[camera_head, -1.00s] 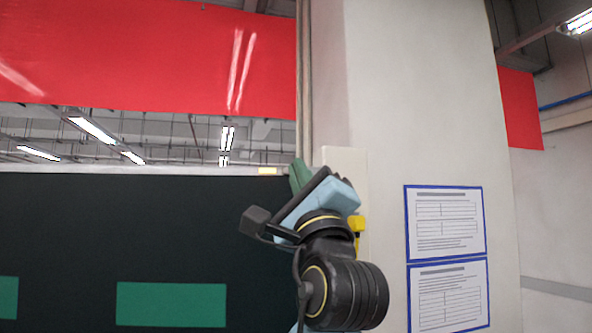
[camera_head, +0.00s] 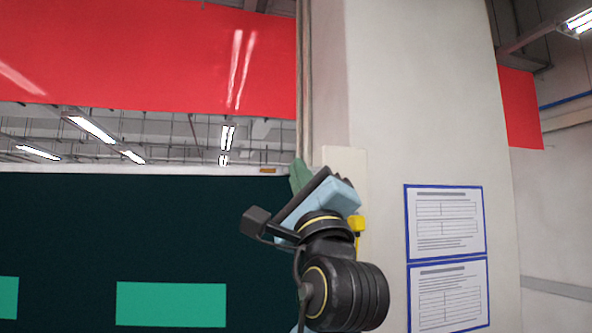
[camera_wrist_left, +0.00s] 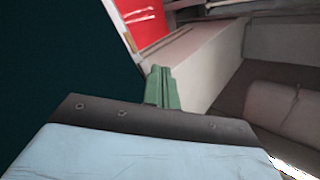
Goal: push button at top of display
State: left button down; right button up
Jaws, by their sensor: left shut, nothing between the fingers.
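The display (camera_head: 60,230) is a large dark teal screen with a pale top edge, filling the lower left of the head view. It also shows as a dark area at the left in the left wrist view (camera_wrist_left: 45,55). A small brown-orange button (camera_head: 268,171) sits on the top edge, near its right end. My left gripper (camera_head: 298,174) has its green fingers closed and empty, just right of the button; I cannot tell whether they touch it. The closed fingers also show in the left wrist view (camera_wrist_left: 160,85), where I cannot make out the button. My right gripper is out of view.
A pale pillar (camera_head: 425,90) stands right of the display and carries two blue-framed sheets (camera_head: 446,222). A red panel (camera_head: 140,55) hangs above the display. A small yellow thing (camera_head: 358,225) shows beside my left wrist.

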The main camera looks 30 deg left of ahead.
pick_arm(q)
jog(key=shift+s+d, duration=0.25)
jog(key=s+d, duration=0.3)
jog(key=s, duration=0.1)
jog(key=shift+s+d, duration=0.35)
jog(key=shift+s, duration=0.05)
